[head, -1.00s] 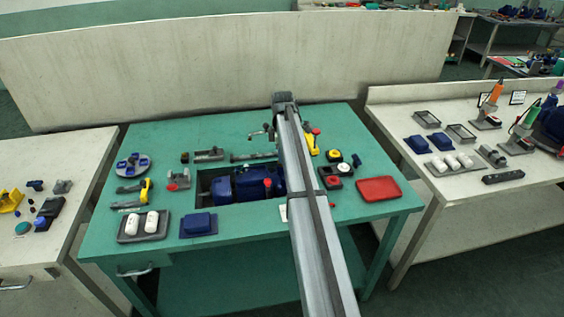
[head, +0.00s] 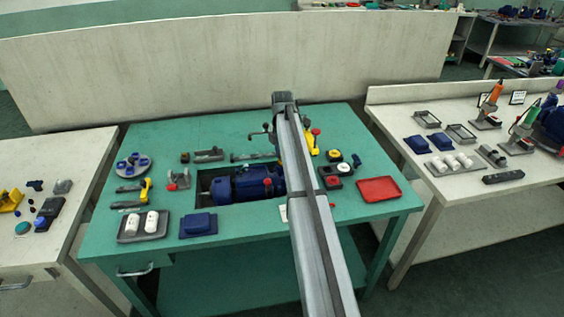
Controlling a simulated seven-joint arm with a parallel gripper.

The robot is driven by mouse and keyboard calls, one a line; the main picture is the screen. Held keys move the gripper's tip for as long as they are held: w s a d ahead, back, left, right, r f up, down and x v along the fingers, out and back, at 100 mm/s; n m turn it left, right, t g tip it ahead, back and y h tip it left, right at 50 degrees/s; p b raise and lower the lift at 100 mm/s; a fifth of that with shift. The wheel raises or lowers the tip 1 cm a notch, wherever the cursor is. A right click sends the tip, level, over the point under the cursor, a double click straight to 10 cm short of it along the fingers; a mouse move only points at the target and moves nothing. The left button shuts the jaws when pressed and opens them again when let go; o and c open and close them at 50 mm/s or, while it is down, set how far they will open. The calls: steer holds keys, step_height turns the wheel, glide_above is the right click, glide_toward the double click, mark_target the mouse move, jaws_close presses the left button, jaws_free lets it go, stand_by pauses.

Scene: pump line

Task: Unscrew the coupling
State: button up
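A blue pump motor (head: 246,182) lies in a dark rectangular recess in the green table, with a grey end at its left and a small red part (head: 268,182) on its right half. I cannot single out the coupling with certainty; the right end of the pump line is hidden behind my grey arm. My arm runs up from the bottom of the head view to its elbow above the table's back edge.
The green table (head: 130,244) holds a blue-dotted disc (head: 133,165), yellow-handled tools (head: 146,188), a tray with white cylinders (head: 122,239), a blue block (head: 199,224) and a red tray (head: 402,189). A dark lever-like shape (head: 265,132) shows left of my arm. Pale benches flank the table.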

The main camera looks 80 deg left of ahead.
steer(key=n, duration=0.6)
steer(key=o, duration=0.7)
steer(key=shift+r, duration=0.1)
steer(key=shift+r, duration=2.2)
